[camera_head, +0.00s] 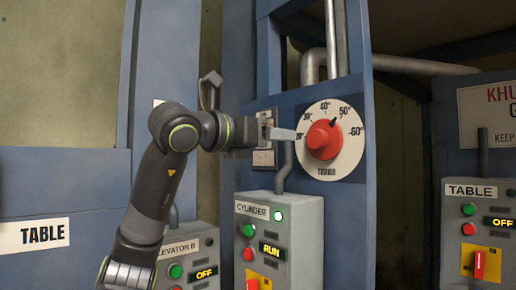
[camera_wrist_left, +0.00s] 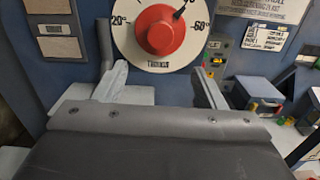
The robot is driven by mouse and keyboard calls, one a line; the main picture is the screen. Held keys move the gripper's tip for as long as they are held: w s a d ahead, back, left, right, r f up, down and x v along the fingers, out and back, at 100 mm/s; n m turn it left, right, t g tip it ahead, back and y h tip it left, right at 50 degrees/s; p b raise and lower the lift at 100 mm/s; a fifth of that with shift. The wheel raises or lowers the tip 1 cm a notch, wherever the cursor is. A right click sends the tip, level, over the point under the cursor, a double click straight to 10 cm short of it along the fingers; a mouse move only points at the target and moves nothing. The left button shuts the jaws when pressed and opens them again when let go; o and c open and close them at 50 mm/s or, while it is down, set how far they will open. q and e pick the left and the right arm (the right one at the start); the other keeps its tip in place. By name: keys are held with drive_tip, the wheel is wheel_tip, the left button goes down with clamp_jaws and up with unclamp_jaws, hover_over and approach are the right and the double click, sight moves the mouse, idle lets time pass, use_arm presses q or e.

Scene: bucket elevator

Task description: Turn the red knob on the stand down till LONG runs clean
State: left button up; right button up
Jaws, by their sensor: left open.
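The red knob (camera_head: 324,139) sits at the centre of a white round dial (camera_head: 347,169) on a blue panel. The dial is marked from 20° to 60°, and the black pointer stands near 50°. My left gripper (camera_head: 291,134) is just left of the knob, level with it, and overlaps the dial's left edge in the head view. In the left wrist view the knob (camera_wrist_left: 166,33) is ahead, above the gap between the two spread fingers of my left gripper (camera_wrist_left: 163,86). The gripper is open and empty. My right gripper is not in view.
Below the dial a grey CYLINDER box (camera_head: 305,235) shows RUN with a lit green lamp. An ELEVATOR B box (camera_head: 205,240) and a TABLE box (camera_head: 488,208) show OFF. A grey pipe (camera_head: 283,170) rises from the CYLINDER box close to the gripper.

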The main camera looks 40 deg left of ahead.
use_arm(q)
drive_tip(key=s, duration=0.3)
drive_tip(key=shift+a, duration=0.1)
drive_tip(key=shift+w, duration=0.1)
idle(0.5)
